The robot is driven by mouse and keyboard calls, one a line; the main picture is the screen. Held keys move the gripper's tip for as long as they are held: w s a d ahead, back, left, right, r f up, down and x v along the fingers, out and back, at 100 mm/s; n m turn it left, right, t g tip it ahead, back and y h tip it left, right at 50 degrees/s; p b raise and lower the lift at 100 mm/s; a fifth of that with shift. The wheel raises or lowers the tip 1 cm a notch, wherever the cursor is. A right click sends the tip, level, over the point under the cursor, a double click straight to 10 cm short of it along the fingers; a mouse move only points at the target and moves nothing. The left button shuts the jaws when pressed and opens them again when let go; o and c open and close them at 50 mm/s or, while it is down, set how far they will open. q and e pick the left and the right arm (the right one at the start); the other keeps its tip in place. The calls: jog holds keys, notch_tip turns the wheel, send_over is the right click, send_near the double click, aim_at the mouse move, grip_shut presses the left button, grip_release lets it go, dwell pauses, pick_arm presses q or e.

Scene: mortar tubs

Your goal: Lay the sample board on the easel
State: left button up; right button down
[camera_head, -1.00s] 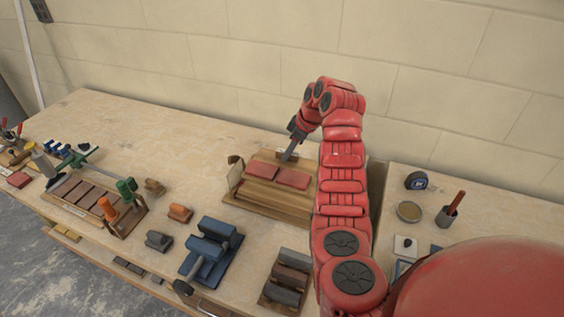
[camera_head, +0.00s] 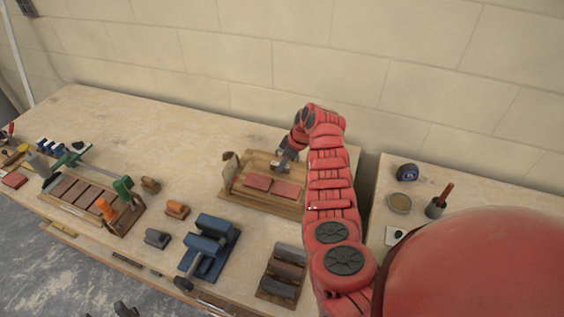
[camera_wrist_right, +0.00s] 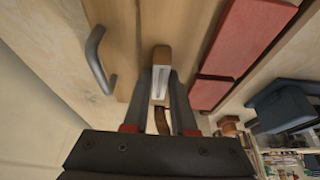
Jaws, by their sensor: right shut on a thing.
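A wooden board assembly with two red slabs (camera_head: 257,181) stands on the workbench, with an upright wooden bracket (camera_head: 229,166) at its left end. I cannot tell where sample board and easel divide in it. In the right wrist view the red slabs (camera_wrist_right: 246,40) and a dark grey handle (camera_wrist_right: 97,58) on pale wood (camera_wrist_right: 120,25) show. My right gripper (camera_head: 281,163) is at the board's back edge, behind the slabs. In the wrist view its fingers (camera_wrist_right: 165,88) are shut on a small wooden piece with a pale strip (camera_wrist_right: 160,72). My left gripper is not recognisable.
A blue clamp-like tool (camera_head: 210,243) and a rack of dark blocks (camera_head: 282,270) stand in front. A wooden rack (camera_head: 85,195) with slabs is at left. A tape measure (camera_head: 407,172) and pot (camera_head: 435,208) stand right, beyond a gap. The back-left bench is clear.

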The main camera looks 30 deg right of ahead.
jog(key=shift+f, duration=0.2)
jog(key=c, duration=0.7)
grip_release()
jog(key=shift+r, duration=0.15)
jog(key=shift+r, duration=0.15)
jog(key=shift+b+v, duration=1.15)
jog(key=shift+v, duration=4.8)
